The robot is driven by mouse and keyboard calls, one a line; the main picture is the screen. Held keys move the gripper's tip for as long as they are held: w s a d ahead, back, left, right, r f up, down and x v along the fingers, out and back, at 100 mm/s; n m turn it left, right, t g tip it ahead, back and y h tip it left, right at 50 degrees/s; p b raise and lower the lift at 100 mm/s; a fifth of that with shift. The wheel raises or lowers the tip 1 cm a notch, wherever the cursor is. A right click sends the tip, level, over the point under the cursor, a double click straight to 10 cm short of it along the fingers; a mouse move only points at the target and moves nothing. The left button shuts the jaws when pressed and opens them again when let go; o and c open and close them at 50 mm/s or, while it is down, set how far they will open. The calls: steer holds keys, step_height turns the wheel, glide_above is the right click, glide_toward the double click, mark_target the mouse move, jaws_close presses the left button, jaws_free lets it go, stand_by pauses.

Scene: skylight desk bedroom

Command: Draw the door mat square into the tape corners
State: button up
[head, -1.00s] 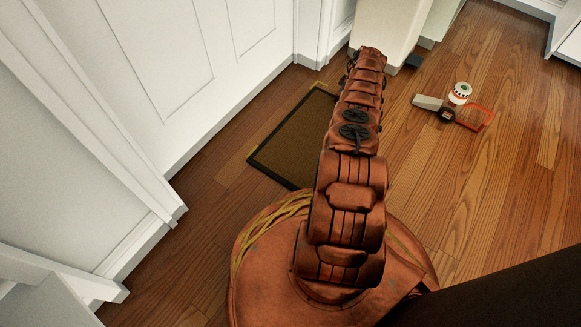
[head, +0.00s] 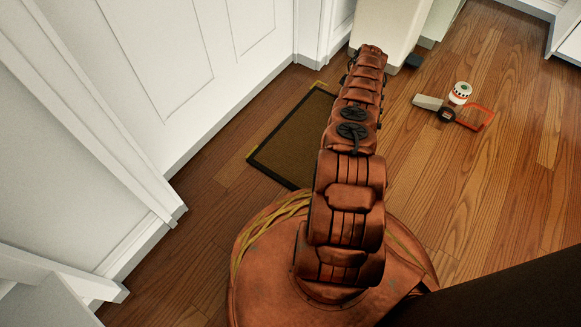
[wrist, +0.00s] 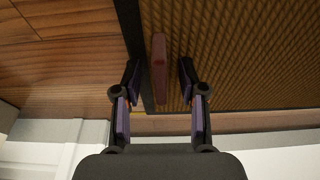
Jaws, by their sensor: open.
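The door mat (head: 290,135), brown with a black border, lies on the floor beside the white door in the head view. My arm covers its right part. Yellow tape shows at its far corner (head: 319,84) and near its left corner (head: 251,156). In the wrist view the ribbed mat (wrist: 235,60) fills the upper right, and a bit of yellow tape (wrist: 138,114) shows by its corner. My gripper (wrist: 158,80) is open above the mat's edge. A reddish-brown upright tab (wrist: 159,58) shows between its fingers; contact cannot be told. The head view hides the gripper.
A pale pillar (head: 385,30) stands beyond the mat. The white door (head: 200,60) borders the left. Wooden floor at right is mostly clear.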

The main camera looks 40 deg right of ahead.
steer(key=v, duration=1)
steer(key=shift+w, duration=0.1)
steer(key=shift+s+r, duration=0.25)
steer(key=shift+r, duration=0.4)
